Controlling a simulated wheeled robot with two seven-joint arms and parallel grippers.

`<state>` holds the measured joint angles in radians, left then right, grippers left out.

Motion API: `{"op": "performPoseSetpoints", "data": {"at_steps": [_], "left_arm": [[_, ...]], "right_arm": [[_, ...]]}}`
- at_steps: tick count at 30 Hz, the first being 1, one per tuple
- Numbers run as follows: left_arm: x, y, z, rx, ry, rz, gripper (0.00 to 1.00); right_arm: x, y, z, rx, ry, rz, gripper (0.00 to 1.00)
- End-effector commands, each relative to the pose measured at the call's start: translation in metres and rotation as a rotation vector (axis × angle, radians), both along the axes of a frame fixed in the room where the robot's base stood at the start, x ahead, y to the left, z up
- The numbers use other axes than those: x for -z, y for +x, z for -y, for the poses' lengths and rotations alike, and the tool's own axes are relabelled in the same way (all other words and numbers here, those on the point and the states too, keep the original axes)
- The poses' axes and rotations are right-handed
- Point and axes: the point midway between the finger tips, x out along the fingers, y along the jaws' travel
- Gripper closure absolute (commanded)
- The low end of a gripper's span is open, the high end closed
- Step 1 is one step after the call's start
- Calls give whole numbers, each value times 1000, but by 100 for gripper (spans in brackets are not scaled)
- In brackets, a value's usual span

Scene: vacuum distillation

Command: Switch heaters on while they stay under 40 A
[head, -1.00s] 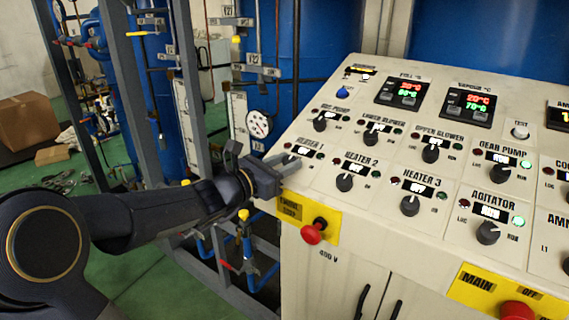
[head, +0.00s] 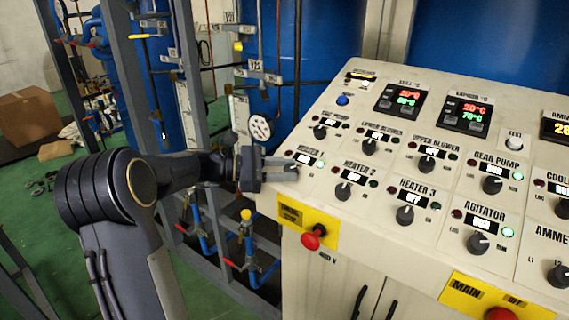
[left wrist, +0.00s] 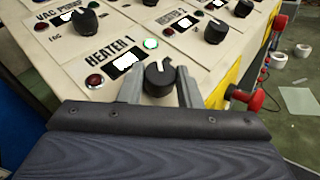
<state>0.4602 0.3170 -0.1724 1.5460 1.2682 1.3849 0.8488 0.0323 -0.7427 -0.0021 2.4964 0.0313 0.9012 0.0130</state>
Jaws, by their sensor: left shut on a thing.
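My left gripper (head: 285,168) is at the HEATER 1 knob (left wrist: 160,78) at the panel's left edge. In the left wrist view its two fingers (left wrist: 161,92) lie on either side of the black knob, shut on it. The HEATER 1 green lamp (left wrist: 151,44) is lit; its red lamp (left wrist: 95,81) is dim. The HEATER 2 knob (head: 343,191) and HEATER 3 knob (head: 405,215) are free, and their green lamps look dim. HEATER 3's display (head: 412,201) appears to read OFF. The yellow ammeter display (head: 561,128) is cut off by the right edge; its full reading is hidden.
A red emergency stop (head: 312,238) on a yellow plate sticks out below the HEATER 1 knob. Other knobs surround the heaters, including the vacuum pump knob (head: 320,132) and agitator knob (head: 477,243). Pipes and a grey frame (head: 190,90) stand left of the panel.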

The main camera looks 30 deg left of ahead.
Motion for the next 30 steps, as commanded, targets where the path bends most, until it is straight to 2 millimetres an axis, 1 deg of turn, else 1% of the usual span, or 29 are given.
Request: {"op": "performPoseSetpoints", "data": {"at_steps": [1,3,12,19,30], "left_arm": [[-4,1,-1,38,15,-2,92],[-4,2,-1,91,35,1,92],[-4,4,-2,267,101,6,92],[-3,4,-2,330,129,9,92],[-2,4,-1,352,136,11,92]], "right_arm": [[-9,0,0,0,0,0,47],[-15,0,0,0,0,0,47],[-37,0,0,0,0,0,47],[-44,0,0,0,0,0,47],[-45,0,0,0,0,0,47]]}}
